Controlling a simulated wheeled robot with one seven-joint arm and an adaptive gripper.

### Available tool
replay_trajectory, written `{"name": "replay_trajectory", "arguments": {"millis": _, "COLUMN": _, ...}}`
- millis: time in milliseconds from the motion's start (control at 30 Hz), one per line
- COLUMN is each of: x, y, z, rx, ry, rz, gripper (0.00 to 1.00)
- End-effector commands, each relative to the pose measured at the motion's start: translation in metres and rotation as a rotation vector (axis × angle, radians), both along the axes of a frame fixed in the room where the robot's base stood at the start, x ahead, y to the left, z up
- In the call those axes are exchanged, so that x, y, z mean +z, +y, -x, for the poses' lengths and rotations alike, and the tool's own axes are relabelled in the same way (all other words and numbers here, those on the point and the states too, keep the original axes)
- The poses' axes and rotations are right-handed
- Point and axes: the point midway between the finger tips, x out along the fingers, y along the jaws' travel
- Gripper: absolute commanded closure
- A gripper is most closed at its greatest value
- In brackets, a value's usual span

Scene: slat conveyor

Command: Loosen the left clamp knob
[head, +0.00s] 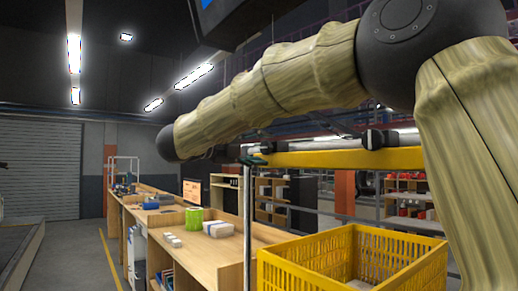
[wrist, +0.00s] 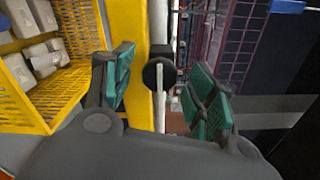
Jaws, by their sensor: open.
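In the wrist view a black round clamp knob (wrist: 152,74) sits against the right side of a yellow rail, with a pale upright bar across its face. I take it for the left clamp knob, but cannot confirm this. My gripper (wrist: 163,72) is open, its teal-padded fingers one on each side of the knob, with a gap on both sides. Whether the fingertips reach its depth is unclear. In the head view, teal finger pads of my gripper (head: 253,160) show at the left end of the yellow rail (head: 345,159); the knob cannot be made out there.
A yellow crate (head: 303,261) stands below the rail; it shows at left in the wrist view (wrist: 63,98) with several pale blocks inside. A wooden bench (head: 262,236) with boxes and a green container (head: 194,219) runs behind. Dark mesh (wrist: 245,45) lies right of the knob.

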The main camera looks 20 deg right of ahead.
Motion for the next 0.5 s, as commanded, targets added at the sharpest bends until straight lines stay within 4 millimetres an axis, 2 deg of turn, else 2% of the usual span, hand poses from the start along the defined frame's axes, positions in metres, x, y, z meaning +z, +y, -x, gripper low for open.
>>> {"name": "replay_trajectory", "arguments": {"millis": 167, "x": 0.0, "y": 0.022, "z": 0.008, "rx": 0.003, "ry": 0.0, "rz": 0.001, "gripper": 0.43}}
{"name": "replay_trajectory", "arguments": {"millis": 500, "x": 0.0, "y": 0.08, "z": 0.029, "rx": 0.003, "ry": -0.001, "rz": 0.002, "gripper": 0.43}}
